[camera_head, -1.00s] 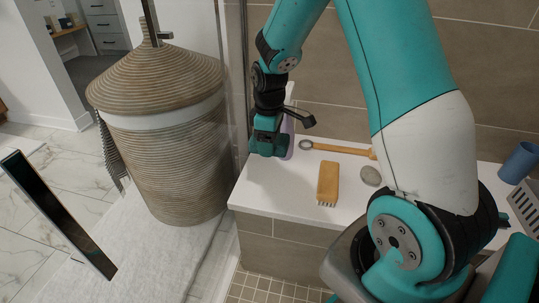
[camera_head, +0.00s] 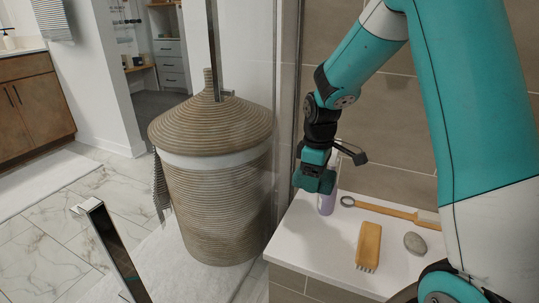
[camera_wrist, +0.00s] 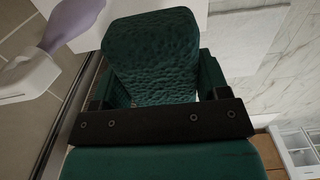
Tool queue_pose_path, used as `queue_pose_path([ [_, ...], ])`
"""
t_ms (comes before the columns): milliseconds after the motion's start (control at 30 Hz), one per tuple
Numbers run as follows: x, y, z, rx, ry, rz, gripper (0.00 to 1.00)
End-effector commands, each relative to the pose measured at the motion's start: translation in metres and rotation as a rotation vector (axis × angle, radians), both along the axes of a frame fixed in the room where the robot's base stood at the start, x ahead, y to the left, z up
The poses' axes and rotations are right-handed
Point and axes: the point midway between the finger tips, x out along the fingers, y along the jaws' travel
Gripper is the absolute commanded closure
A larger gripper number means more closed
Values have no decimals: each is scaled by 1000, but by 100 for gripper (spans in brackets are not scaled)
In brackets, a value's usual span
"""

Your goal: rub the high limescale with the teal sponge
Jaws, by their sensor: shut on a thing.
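The teal sponge (camera_wrist: 152,58) is dark green and textured in the wrist view. It sits between the jaws of my gripper (camera_wrist: 155,92), which is shut on it. In the head view my gripper (camera_head: 314,184) hangs over the left end of the white ledge, just in front of a lilac bottle. The sponge cannot be told apart from the teal gripper there. No limescale mark can be made out in either view.
The lilac bottle (camera_head: 327,201) stands on the white ledge (camera_head: 312,235), close beside my gripper. A wooden brush (camera_head: 369,246), a grey stone (camera_head: 415,243) and a long-handled brush (camera_head: 390,211) lie to the right. A wicker basket (camera_head: 215,200) stands left, beyond the glass panel.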

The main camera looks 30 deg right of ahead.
Motion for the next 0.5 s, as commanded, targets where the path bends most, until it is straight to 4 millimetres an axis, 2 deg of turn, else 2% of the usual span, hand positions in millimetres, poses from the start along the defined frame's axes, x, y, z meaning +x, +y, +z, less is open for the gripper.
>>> queue_pose_path([
  [267,-1,6,-7,0,3,-41,51],
  [500,-8,43,-44,-1,6,-328,51],
])
